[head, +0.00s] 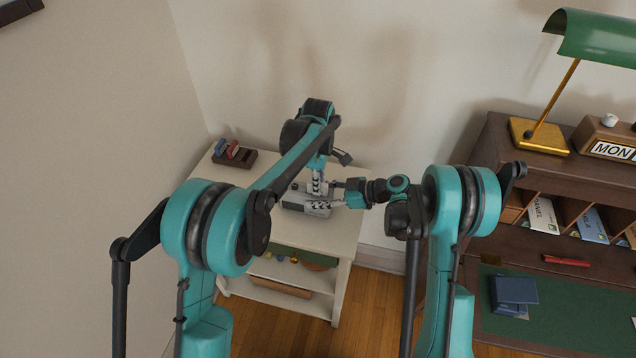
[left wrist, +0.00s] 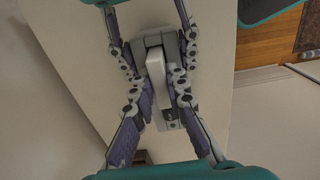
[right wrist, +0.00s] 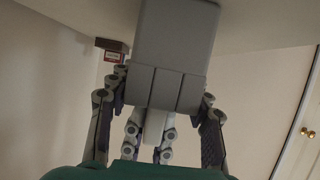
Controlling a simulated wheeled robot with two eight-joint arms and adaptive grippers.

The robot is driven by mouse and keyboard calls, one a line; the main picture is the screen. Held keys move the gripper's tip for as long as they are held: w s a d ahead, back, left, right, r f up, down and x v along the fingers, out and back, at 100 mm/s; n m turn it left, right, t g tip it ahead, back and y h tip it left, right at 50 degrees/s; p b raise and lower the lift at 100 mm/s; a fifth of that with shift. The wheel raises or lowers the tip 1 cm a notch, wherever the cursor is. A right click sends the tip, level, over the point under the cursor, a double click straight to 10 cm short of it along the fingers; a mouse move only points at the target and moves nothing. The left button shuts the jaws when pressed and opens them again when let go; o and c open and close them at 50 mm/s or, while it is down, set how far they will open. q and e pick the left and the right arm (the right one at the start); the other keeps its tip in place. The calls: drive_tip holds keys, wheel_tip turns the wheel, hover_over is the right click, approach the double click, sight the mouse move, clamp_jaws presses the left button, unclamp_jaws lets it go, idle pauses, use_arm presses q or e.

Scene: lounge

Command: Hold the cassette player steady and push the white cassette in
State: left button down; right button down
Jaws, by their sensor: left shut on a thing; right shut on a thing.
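The grey cassette player (head: 318,210) is at the white side table, between my two grippers. In the right wrist view the player (right wrist: 175,45) fills the upper middle, and my right gripper (right wrist: 157,105) is shut on its sides. The white cassette (right wrist: 154,125) shows below the player there, between the fingers of my left gripper. In the left wrist view my left gripper (left wrist: 157,85) is shut on the white cassette (left wrist: 157,72), which lines up with the grey player (left wrist: 170,45). How deep the cassette sits is hidden by fingers.
A dark rack (head: 243,159) with a blue and a red cassette stands at the back left of the white table (head: 335,235). Small items lie on its lower shelf. A wooden desk (head: 490,150) with a green lamp (head: 595,38) is at right. The table's front is clear.

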use_arm(q)
drive_tip(key=shift+f, duration=0.4)
drive_tip(key=c, duration=1.4)
unclamp_jaws()
drive_tip(key=shift+c, duration=0.2)
wheel_tip(320, 180, up, 12)
use_arm(e)
drive_tip(key=c, duration=0.6)
unclamp_jaws()
